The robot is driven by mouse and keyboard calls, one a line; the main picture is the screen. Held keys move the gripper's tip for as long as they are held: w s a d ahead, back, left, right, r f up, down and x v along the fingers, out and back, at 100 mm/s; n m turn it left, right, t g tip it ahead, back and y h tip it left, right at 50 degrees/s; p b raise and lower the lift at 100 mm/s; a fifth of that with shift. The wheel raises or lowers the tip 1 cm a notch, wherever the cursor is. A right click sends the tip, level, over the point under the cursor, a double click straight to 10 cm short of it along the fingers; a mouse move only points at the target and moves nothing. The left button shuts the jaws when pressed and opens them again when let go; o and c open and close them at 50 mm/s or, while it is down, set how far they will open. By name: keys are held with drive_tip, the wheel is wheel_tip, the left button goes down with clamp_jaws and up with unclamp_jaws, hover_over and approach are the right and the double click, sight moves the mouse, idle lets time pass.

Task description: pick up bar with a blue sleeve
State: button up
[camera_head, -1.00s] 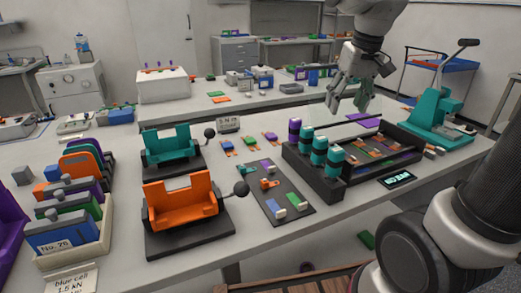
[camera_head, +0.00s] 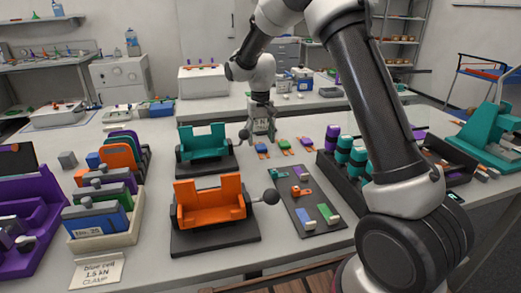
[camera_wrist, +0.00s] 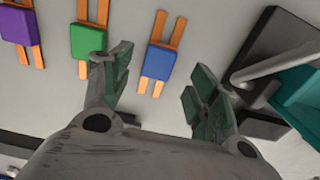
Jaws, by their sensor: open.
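The bar with a blue sleeve (camera_wrist: 158,63) lies flat on the table in the wrist view, its two orange prongs sticking out at both ends. It shows small in the head view (camera_head: 262,149), left of two similar bars. My gripper (camera_wrist: 157,78) is open and empty, its green-padded fingers spread to either side of the blue sleeve as seen from the wrist. In the head view my gripper (camera_head: 260,128) hangs fingers down above and behind the bar. The exact height gap is hard to tell.
A green-sleeved bar (camera_wrist: 88,42) and a purple-sleeved bar (camera_wrist: 18,24) lie beside it. The teal fixture (camera_head: 206,147) with a lever stands close on the other side. An orange fixture (camera_head: 211,204) and a dark board (camera_head: 306,217) are nearer.

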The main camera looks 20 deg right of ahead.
sight(261, 146)
wheel_tip(261, 146, down, 3)
drive_tip(key=shift+d+f, duration=0.1)
drive_tip(key=c, duration=1.2)
